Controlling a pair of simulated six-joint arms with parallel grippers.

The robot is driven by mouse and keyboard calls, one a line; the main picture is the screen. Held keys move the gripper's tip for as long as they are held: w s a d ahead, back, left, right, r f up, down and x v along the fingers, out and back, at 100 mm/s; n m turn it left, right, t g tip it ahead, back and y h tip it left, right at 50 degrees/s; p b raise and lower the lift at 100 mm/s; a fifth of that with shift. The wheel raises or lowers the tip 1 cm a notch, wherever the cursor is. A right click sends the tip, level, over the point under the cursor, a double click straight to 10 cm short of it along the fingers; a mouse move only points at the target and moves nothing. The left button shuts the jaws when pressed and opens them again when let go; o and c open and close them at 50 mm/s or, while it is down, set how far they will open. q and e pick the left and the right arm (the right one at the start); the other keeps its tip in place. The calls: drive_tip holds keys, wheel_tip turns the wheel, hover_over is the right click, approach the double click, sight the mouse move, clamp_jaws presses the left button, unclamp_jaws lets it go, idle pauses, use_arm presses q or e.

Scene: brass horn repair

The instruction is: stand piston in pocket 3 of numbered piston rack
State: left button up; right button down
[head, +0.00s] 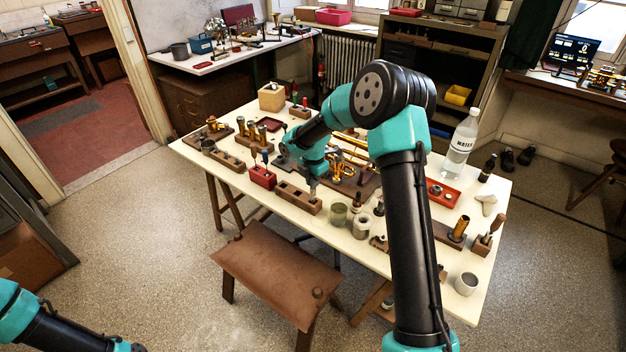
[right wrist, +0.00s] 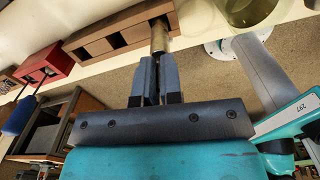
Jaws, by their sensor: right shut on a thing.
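My right gripper (head: 313,181) is shut on a piston and points down at the front of the bench. The piston is a small metal cylinder (right wrist: 159,38) between the fingertips in the right wrist view. Its far end is at the end pocket of a brown wooden rack (right wrist: 95,40); I cannot tell how deep it sits. The rack is a long block with square openings, and it also shows in the head view (head: 292,196), with the gripper over its right end. I cannot read any pocket numbers. Only part of my left arm shows at the lower left; its gripper is out of frame.
A red block with screwdrivers (head: 262,178) stands just left of the rack. A greenish jar (head: 338,215) and a pale metal can (head: 361,227) stand close to its right. Wooden holders with brass parts (head: 247,131) lie farther left. A stool (head: 275,270) stands in front.

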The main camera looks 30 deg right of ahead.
drive_tip(key=shift+f, duration=1.2)
drive_tip(key=c, duration=1.2)
unclamp_jaws()
drive_tip(key=shift+r, duration=0.15)
wheel_tip(320, 180, up, 17)
